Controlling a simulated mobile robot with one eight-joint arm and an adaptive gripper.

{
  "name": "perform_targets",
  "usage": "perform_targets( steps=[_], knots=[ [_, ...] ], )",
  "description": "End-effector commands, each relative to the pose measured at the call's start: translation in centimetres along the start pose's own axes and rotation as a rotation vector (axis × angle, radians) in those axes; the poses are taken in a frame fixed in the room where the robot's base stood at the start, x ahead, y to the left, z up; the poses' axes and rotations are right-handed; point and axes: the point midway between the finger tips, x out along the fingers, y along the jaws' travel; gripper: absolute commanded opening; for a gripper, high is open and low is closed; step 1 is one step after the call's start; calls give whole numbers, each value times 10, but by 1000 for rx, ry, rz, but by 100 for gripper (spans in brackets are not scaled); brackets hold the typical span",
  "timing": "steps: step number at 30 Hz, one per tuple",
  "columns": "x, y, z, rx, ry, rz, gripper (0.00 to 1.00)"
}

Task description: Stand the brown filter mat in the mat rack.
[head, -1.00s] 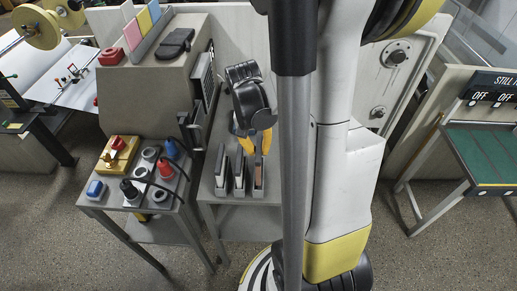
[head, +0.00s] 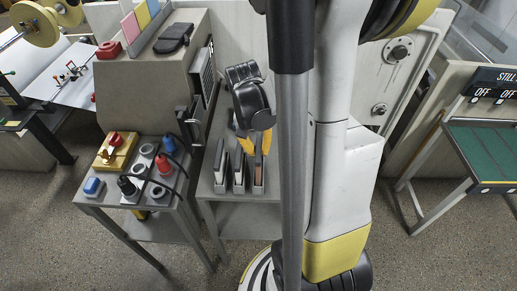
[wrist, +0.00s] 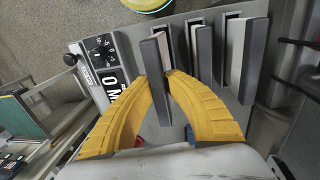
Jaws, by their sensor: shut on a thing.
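My gripper (head: 256,152) points down with its yellow fingers shut on the brown filter mat (head: 259,169). The mat is a thin upright panel, brown on the side seen in the head view. In the wrist view the fingers (wrist: 155,75) pinch the dark grey edge of this mat (wrist: 153,95). The mat stands upright at the right-hand slot of the mat rack (head: 259,189), its lower end at the slot. Whether it rests on the slot floor is hidden. Two grey panels, the middle one (head: 239,170) and the left one (head: 221,168), stand in the other slots.
The rack is on a grey side table (head: 210,188). A small table with coloured plugs (head: 133,172) stands to the left. A grey slanted cabinet (head: 150,83) is behind it. A green-topped table (head: 490,150) is far right. In the wrist view a dial box (wrist: 103,50) lies close to the rack.

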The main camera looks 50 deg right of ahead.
Motion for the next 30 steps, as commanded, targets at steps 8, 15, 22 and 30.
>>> perform_targets(
  steps=[8,15,22,30],
  knots=[
    [8,-1,0,0,0,0,0],
    [14,-2,0,0,0,0,0],
    [20,-3,0,0,0,0,0],
    [26,-4,0,0,0,0,0]
  ],
)
